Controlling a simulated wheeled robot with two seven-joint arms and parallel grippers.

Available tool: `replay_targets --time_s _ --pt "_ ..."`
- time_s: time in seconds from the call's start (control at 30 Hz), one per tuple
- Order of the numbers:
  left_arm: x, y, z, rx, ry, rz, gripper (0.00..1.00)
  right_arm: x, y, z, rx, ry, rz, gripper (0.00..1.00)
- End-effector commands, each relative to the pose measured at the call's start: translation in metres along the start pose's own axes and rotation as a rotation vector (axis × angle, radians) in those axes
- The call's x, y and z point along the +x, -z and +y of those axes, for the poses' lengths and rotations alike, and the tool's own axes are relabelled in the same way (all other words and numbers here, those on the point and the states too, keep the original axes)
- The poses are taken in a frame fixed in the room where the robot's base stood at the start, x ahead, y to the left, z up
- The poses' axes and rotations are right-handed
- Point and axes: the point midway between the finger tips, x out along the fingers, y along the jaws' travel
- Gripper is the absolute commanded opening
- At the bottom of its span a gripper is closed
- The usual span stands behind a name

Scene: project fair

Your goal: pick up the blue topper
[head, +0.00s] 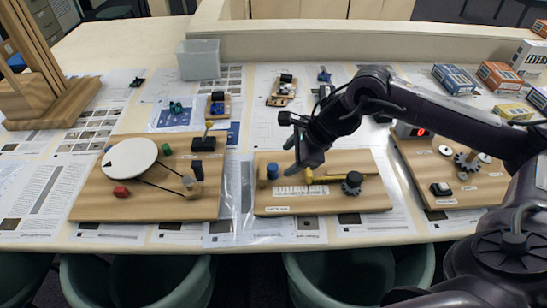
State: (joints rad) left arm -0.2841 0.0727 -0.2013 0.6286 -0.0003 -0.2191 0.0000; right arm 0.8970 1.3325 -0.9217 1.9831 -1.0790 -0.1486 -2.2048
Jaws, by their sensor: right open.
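The blue topper (272,171) appears as a small blue cylinder at the left end of the middle wooden board (330,203). It is beside a small wooden post, and I cannot tell what it rests on. My right gripper (286,146) is just above and to the right of the blue topper, its fingers apart and nothing between them. The lower finger comes close to the blue topper in the picture; I cannot tell if they touch. My left gripper is not in view.
The middle board also carries a yellow bar (324,178), a white scale (305,192) and a dark gear (352,184). A board with a white disc (130,157) lies to the left, a gear board (460,185) to the right. A clear bin (198,60) stands behind.

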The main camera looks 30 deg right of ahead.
Motion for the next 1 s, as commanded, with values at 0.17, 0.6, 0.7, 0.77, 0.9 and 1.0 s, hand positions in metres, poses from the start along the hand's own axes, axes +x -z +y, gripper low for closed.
replay_targets --time_s 0.17,0.6,0.7,0.77,0.9,1.0 --pt "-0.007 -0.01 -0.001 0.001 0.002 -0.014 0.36 0.016 -0.001 -0.001 0.0 -0.004 -0.001 0.57" --pt "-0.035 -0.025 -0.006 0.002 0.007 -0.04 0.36 0.072 -0.005 -0.009 0.0 -0.001 0.0 0.57" --pt "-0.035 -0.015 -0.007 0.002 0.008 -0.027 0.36 0.076 -0.004 -0.008 0.001 0.0 0.002 0.57" --pt "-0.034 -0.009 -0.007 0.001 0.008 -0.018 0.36 0.077 -0.004 -0.008 0.0 0.0 0.002 0.57" --pt "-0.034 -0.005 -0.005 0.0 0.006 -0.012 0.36 0.077 -0.004 -0.008 0.0 0.0 0.002 0.54" --pt "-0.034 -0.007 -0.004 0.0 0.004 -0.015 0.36 0.077 -0.004 -0.008 0.0 0.0 0.001 0.41"
